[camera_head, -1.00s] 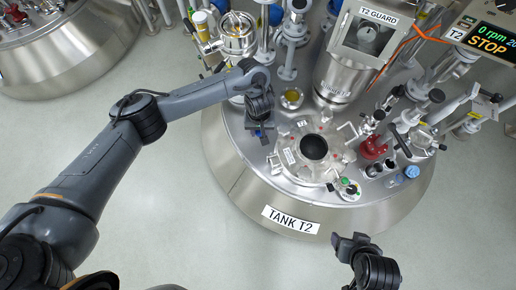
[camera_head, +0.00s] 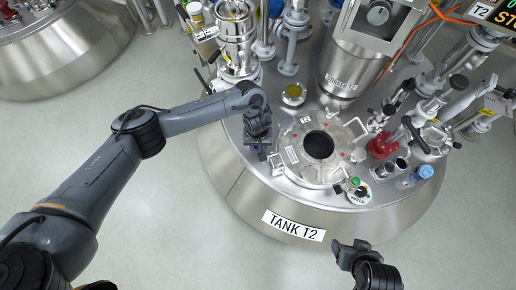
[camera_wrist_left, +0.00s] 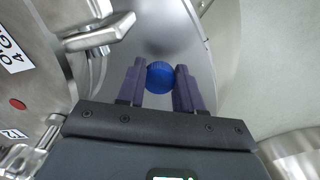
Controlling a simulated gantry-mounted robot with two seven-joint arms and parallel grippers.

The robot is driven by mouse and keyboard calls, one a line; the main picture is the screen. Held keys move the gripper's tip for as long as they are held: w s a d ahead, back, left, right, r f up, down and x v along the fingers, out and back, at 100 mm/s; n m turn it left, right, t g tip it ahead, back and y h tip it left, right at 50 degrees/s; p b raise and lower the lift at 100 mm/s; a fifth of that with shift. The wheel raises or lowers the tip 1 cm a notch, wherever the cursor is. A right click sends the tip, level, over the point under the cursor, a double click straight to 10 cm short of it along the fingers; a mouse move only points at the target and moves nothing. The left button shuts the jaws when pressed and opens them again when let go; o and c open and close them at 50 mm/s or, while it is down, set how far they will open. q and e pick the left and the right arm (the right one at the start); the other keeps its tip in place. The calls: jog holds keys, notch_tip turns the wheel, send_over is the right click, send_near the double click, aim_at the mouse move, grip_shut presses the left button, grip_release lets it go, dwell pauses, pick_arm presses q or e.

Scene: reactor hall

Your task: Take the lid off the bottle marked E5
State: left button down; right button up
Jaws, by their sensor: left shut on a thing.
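My left gripper (camera_head: 264,153) is over the left part of the tank's top, left of the round hatch. In the left wrist view its two dark fingers (camera_wrist_left: 159,78) are shut on a round blue ribbed lid (camera_wrist_left: 159,76). The bottle under the lid is hidden, and no E5 mark is readable. My right gripper (camera_head: 350,250) is in front of the tank, low in the head view, apart from everything. I cannot tell whether its jaws are open.
The hatch (camera_head: 318,146) with clamps and handles fills the middle of tank T2 (camera_head: 250,200). A red clamp (camera_head: 382,146), valves and a blue-capped bottle (camera_head: 425,171) stand on the right. Tall pipes and a steel column (camera_head: 345,65) rise behind. The floor in front is clear.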

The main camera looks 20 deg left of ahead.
pick_arm(q)
notch_tip(320, 180, down, 2)
jog(key=shift+f+b, duration=0.1)
jog(key=shift+b, duration=0.35)
